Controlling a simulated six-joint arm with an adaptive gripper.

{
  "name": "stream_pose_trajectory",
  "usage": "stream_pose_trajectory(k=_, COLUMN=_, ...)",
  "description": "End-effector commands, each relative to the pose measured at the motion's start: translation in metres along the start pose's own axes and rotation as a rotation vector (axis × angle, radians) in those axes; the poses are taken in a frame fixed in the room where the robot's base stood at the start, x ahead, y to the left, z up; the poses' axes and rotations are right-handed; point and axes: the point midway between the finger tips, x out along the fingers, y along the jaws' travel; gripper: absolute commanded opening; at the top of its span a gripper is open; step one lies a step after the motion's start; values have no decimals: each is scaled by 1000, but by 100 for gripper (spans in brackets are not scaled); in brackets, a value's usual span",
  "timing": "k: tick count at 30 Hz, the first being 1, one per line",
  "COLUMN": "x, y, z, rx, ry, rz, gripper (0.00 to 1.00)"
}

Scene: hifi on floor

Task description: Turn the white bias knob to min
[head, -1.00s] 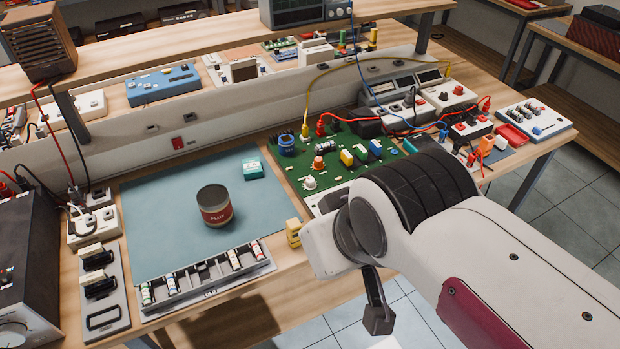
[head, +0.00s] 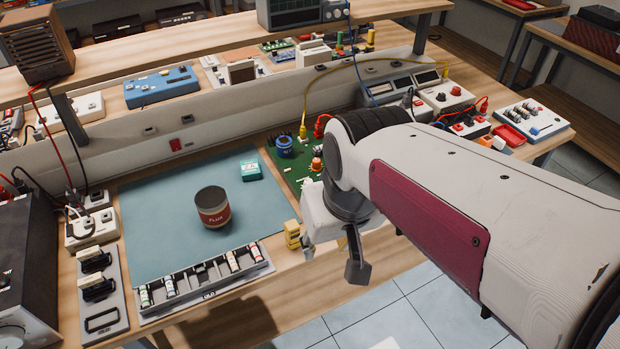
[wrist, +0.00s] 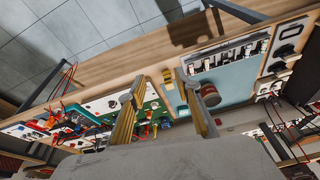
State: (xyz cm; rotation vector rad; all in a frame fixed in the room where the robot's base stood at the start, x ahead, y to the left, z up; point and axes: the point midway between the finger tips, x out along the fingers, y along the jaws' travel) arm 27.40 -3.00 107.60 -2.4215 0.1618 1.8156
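A flux can (head: 213,207) and a teal box (head: 251,170) stand on the blue mat (head: 160,220). A yellow block (head: 292,235) sits at the front edge beside my wrist. A tray of small bottles (head: 203,281) lies in front. Yellow and red cables rise behind the board.

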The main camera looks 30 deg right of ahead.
Motion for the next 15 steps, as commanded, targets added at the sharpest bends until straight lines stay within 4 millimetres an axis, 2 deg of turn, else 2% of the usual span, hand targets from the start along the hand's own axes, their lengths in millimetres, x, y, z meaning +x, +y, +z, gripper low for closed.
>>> stream_pose_trajectory(k=15, x=46, y=19, z=-54, rx=348, ry=-118, rz=-24, gripper=33)
